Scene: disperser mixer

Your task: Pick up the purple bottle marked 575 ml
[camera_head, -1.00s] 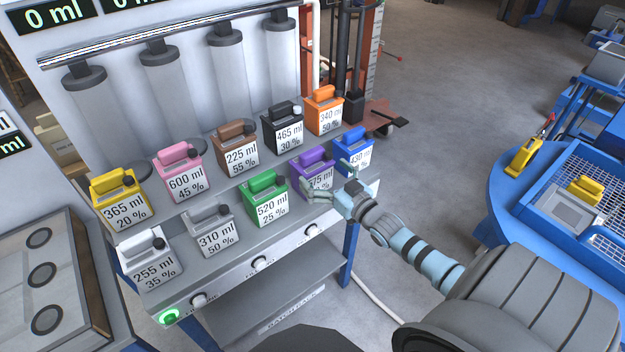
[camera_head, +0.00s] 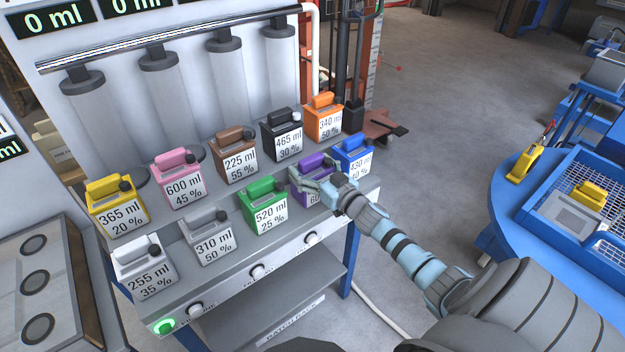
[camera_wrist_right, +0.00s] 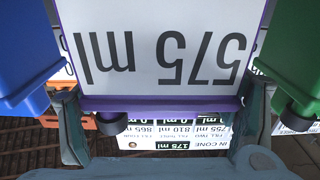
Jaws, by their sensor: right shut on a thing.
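The purple bottle (camera_head: 314,165) stands in the front row of the bench shelf, between the green bottle and the blue bottle. My right gripper (camera_head: 318,186) is shut on it and covers most of its label in the head view. In the right wrist view the bottle's white label (camera_wrist_right: 160,45) reads 575 ml, upside down, and the right gripper's fingers (camera_wrist_right: 160,118) are on either side of the bottle. No gap between the bottle and the shelf can be made out. My left gripper is not in view.
The green bottle (camera_head: 265,205) and blue bottle (camera_head: 354,158) stand close on either side. Black (camera_head: 283,135) and orange (camera_head: 323,118) bottles stand behind. Knobs (camera_head: 311,238) line the bench front. A blue table (camera_head: 510,215) is at the right, with open floor between.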

